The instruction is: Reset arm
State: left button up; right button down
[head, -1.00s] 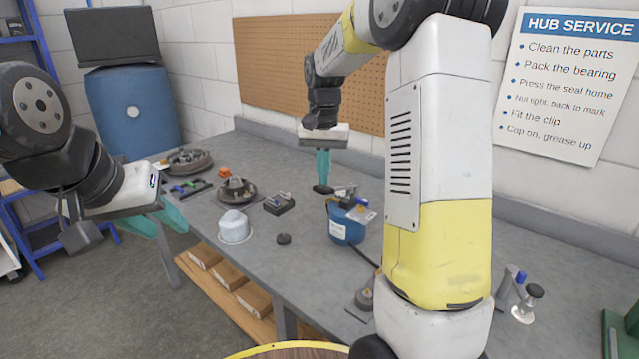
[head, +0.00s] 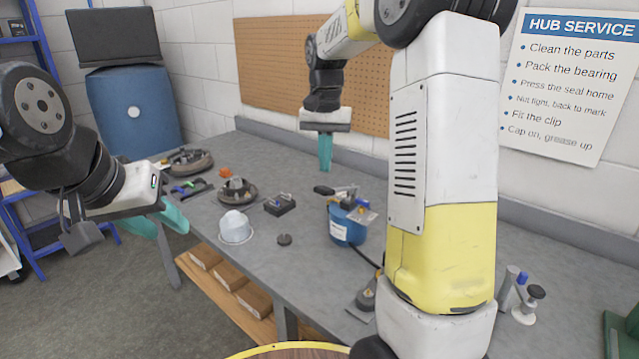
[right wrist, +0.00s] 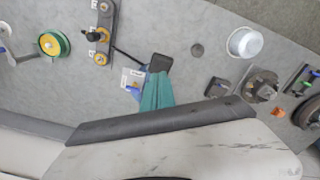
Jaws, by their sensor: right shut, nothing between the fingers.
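My right gripper (head: 326,168) hangs over the back part of the grey workbench (head: 300,270), in front of the pegboard. Its teal fingers are together and hold nothing. In the right wrist view the fingers (right wrist: 156,98) are also closed and point over the bench, overlapping the view of the blue tub. My left gripper (head: 168,222) is off the bench's left end, its teal fingers apart and empty. Most of the right arm's upper link stands large in the foreground of the head view.
A blue tub (head: 345,228), a white bowl-like part (head: 235,228), a dark puck (head: 284,240), a black block (head: 279,205) and hub parts (head: 237,191) lie on the bench. The pegboard (head: 275,65) is behind. Bench around the tub's right is partly hidden by my arm.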

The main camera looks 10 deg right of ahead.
jog(key=s+a+r+n+t+y, duration=0.1)
jog(key=s+n+t, duration=0.1)
jog(key=s, duration=1)
jog(key=s+a+r+n+t+y, duration=0.1)
jog(key=s+r+n+t, duration=0.1)
jog(key=s, duration=1)
jog(key=shift+s+r+n+t, duration=0.15)
jog(key=shift+n+t, duration=0.35)
jog(key=shift+t, duration=0.6)
jog(key=c, duration=2.1)
grip_release()
jog(key=shift+a, duration=0.1)
